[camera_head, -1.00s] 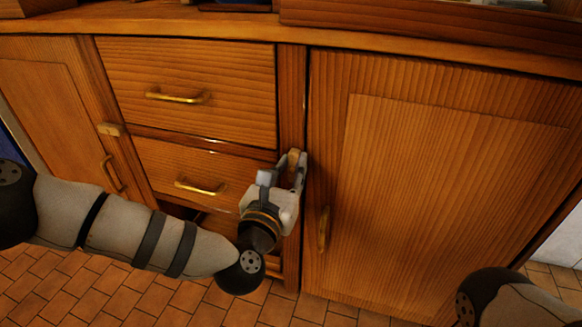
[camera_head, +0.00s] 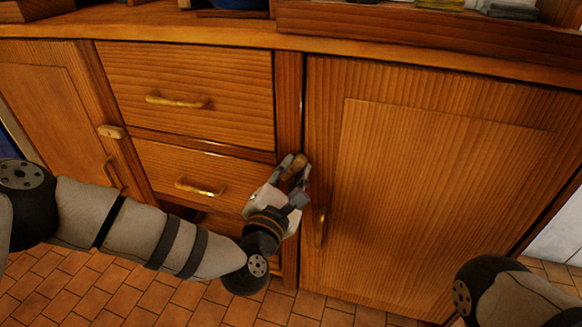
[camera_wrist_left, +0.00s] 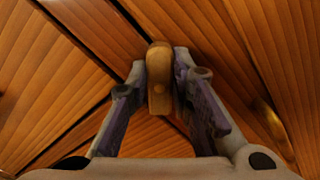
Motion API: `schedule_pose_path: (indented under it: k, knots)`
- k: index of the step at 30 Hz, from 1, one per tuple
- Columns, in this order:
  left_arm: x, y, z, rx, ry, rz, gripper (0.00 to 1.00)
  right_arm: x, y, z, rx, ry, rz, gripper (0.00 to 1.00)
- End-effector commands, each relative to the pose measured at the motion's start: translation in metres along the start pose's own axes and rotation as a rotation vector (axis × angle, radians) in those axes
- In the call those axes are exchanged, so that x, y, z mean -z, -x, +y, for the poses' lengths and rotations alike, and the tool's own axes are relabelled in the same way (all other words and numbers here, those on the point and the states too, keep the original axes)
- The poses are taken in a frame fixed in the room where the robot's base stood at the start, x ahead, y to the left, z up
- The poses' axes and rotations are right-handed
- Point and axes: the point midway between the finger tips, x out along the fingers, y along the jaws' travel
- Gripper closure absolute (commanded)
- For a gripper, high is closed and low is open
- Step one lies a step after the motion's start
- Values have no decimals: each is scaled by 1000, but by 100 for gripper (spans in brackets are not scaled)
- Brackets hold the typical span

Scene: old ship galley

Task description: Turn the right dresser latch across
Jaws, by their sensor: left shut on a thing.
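The right dresser latch (camera_head: 297,167) is a small wooden block on the upright between the drawers and the right door (camera_head: 430,200). It stands tilted, its top leaning to the right. My left gripper (camera_head: 294,170) is shut on it, rolled over to the same slant. In the left wrist view the latch (camera_wrist_left: 159,78) sits between the two fingers (camera_wrist_left: 159,85), with the dresser's seams running diagonally behind. The fingers partly hide the latch in the head view. My right gripper is out of view; only part of that arm shows at lower right.
The left latch (camera_head: 111,131) lies roughly level beside the left door (camera_head: 45,100). Brass handles stick out from the upper drawer (camera_head: 178,102), lower drawer (camera_head: 200,189) and right door (camera_head: 321,227). The dresser top (camera_head: 180,25) overhangs above. Tiled floor lies below.

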Motion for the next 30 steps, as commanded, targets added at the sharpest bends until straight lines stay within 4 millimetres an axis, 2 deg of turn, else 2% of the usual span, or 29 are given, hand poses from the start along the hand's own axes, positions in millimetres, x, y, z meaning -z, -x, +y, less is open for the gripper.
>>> schedule_pose_path:
  k: [18,30]
  knots:
    - [2,0,-6,1,-569,2,100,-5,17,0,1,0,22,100]
    - [4,0,-8,0,-815,2,100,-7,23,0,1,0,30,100]
